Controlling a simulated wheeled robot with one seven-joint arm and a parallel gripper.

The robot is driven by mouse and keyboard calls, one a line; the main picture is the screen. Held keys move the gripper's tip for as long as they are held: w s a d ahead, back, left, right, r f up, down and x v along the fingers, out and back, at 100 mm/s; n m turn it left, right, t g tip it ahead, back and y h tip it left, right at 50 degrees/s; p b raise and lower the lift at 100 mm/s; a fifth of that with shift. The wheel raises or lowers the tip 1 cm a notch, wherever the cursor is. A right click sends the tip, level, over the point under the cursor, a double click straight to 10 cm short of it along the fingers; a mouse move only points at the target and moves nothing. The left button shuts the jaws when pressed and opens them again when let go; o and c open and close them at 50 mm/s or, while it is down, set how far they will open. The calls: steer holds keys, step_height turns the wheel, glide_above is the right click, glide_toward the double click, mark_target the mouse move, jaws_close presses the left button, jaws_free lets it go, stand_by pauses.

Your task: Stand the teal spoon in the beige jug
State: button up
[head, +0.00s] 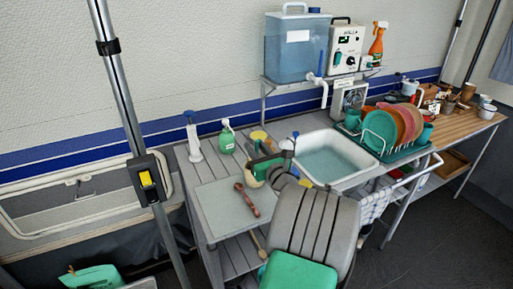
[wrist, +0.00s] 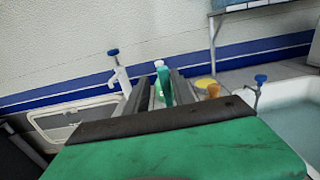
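My gripper (head: 254,160) is over the left counter in the head view, left of the sink. In the wrist view its two dark fingers (wrist: 159,80) stand apart, with a green shape showing in the gap. That shape lines up with the green and white bottle behind. A beige rounded thing (head: 257,181), which looks like the beige jug, shows just below my gripper and is partly hidden by it. I cannot make out the teal spoon for sure in either view; my arm and gripper cover part of the counter.
The green and white bottle (head: 228,138) and a white pump dispenser (head: 193,143) stand behind my gripper. A brown utensil (head: 247,200) lies on a pale board (head: 222,212). The sink (head: 339,158) and a loaded dish rack (head: 393,149) are to the right.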

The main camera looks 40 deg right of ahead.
step_height(320, 180, down, 2)
steer(key=shift+s+a, duration=0.1)
steer(key=shift+a, duration=0.05)
steer(key=v, duration=0.2)
steer(key=r+v, duration=0.1)
steer(key=v, duration=0.4)
steer(key=shift+s+r, duration=0.3)
steer(key=shift+r, duration=0.2)
